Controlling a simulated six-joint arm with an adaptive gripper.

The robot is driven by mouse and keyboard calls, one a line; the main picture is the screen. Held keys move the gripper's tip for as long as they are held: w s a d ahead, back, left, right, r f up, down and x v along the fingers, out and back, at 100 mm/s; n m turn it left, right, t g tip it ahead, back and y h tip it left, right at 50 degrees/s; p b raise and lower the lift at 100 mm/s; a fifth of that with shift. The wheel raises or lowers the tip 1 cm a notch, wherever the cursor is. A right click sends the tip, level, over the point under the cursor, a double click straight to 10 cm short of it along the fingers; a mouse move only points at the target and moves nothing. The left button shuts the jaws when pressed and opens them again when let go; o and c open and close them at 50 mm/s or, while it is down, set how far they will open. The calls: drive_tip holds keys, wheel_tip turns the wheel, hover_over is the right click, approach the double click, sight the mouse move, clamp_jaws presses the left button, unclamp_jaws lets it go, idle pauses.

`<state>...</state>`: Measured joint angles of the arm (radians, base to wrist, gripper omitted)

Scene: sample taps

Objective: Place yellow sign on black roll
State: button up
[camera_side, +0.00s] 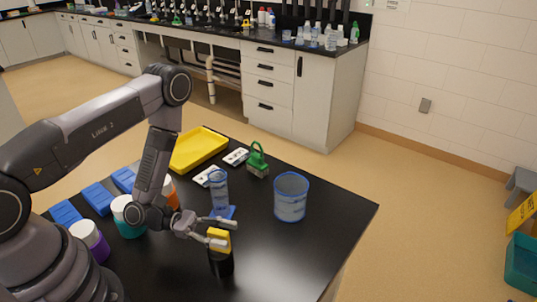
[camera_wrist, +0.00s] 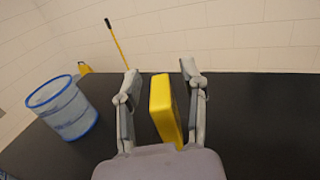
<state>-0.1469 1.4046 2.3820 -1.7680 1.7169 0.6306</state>
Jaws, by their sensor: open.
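The yellow sign (camera_side: 218,234) is a small yellow block at the top of the black roll (camera_side: 221,264), near the front of the black table in the side view. It looks to rest on the roll, but fingers partly cover the contact. In the wrist view the yellow sign (camera_wrist: 165,108) stands upright between my fingers, with a gap on each side. My gripper (camera_side: 222,232) is open around it; it also shows in the wrist view (camera_wrist: 160,78). The roll cannot be made out in the wrist view.
A blue-rimmed clear beaker (camera_side: 291,198) stands right of my gripper. A tall clear cylinder on a blue base (camera_side: 220,190) is close behind it. The table's right side is clear.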

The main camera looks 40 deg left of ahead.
drive_tip(key=shift+r, duration=0.1)
drive_tip(key=shift+a, duration=0.25)
drive_tip(key=v, duration=1.1)
drive_tip(key=s+a+r+m+y, duration=0.1)
drive_tip(key=s+r+m+y, duration=0.2)
drive_tip(key=r, duration=0.7)
drive_tip(key=s+a+r+m+y, duration=0.1)
drive_tip(key=s+r+m+y, duration=0.2)
drive_tip(key=r+m+y, duration=0.5)
drive_tip(key=s+a+r+m+g+y, duration=0.1)
drive_tip(key=r+m+y, duration=0.4)
drive_tip(key=r+m, duration=0.6)
drive_tip(key=shift+s+a+r+y, duration=0.3)
drive_tip(key=shift+s+a+r, duration=0.3)
drive_tip(key=shift+s, duration=0.45)
